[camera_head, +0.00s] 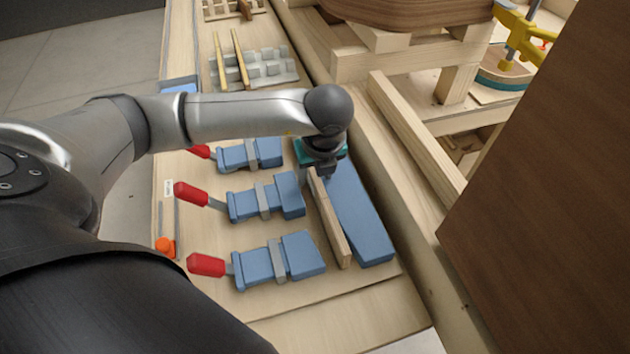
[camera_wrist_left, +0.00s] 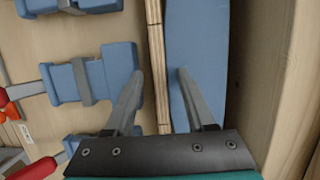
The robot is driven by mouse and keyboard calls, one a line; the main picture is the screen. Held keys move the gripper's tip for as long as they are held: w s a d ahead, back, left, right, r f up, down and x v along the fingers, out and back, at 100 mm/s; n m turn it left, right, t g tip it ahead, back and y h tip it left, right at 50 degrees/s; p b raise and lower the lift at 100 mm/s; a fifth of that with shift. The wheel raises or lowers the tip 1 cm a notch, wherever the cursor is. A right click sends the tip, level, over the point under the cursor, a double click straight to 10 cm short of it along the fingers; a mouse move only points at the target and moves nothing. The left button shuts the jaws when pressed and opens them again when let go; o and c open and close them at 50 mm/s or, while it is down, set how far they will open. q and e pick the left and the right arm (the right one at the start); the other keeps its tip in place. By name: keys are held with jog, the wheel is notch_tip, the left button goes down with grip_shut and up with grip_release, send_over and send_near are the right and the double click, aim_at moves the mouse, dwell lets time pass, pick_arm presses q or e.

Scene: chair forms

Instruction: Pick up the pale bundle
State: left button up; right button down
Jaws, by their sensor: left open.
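The pale bundle (camera_head: 330,222) is a narrow stack of light wooden strips lying lengthwise beside a long blue block (camera_head: 362,215). In the left wrist view the bundle (camera_wrist_left: 157,60) runs down the middle, with the blue block (camera_wrist_left: 196,50) along its right side. My left gripper (camera_wrist_left: 160,74) is open, with one finger on each side of the bundle. The right finger shows over the blue block. Whether the fingers touch anything I cannot tell. In the head view the wrist hides the bundle's far end and the fingertips. My right gripper is not in view.
Several blue clamps with red handles (camera_head: 265,200) lie left of the bundle on the wooden bench. A raised wooden rail (camera_head: 400,190) runs along its right. A grey slotted rack (camera_head: 262,68) stands farther back. A dark brown panel (camera_head: 555,180) stands at the right.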

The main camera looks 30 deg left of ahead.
pick_arm(q)
grip_shut()
dwell(0.4)
dwell(1.0)
